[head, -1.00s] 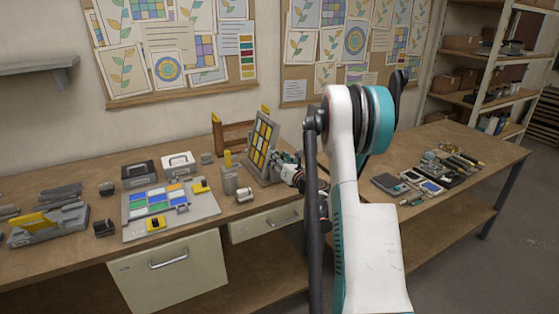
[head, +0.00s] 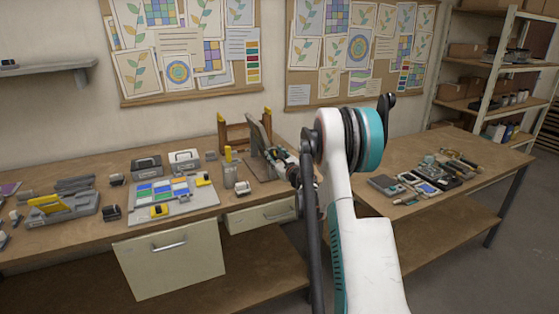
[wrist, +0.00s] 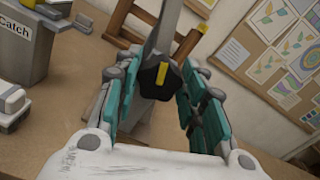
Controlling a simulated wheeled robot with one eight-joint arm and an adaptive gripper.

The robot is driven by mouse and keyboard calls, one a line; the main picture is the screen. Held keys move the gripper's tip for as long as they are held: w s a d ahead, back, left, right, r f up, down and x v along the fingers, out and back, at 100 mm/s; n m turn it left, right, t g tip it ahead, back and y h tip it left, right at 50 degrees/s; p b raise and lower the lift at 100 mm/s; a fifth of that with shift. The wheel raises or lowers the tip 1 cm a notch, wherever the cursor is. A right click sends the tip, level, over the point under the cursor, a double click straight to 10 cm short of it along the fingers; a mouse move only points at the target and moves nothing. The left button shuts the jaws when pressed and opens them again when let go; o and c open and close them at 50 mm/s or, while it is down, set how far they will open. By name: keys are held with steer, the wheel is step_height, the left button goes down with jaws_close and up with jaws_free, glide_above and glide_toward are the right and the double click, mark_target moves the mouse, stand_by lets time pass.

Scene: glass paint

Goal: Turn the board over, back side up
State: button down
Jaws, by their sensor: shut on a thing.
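The board (head: 256,138) stands upright in its stand on the bench, almost edge-on to the head view, so its coloured panes hardly show. In the wrist view the board (wrist: 166,22) is a thin grey slab seen edge-on, rising behind a black knob (wrist: 152,86) with a yellow mark. My gripper (head: 277,154) is at the right side of the board. In the wrist view my gripper (wrist: 157,88) has its teal fingers on both sides of the knob, shut on it.
A wooden rack (head: 235,134) with yellow-tipped posts stands close behind the board. A grey container marked "Catch" (wrist: 22,48) is at the left of the wrist view. A grey tray (head: 205,206) with coloured glass pieces lies further left. The right bench holds several tools.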

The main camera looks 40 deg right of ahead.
steer(key=n+b, duration=0.1)
steer(key=n, duration=0.5)
steer(key=n+b, duration=0.1)
steer(key=n, duration=0.5)
steer(key=shift+a+f+n, duration=0.15)
steer(key=shift+f+n, duration=0.05)
steer(key=shift+n, duration=0.1)
stand_by(0.4)
steer(key=c, duration=1)
jaws_free()
steer(key=shift+o, duration=0.2)
steer(key=v, duration=1.2)
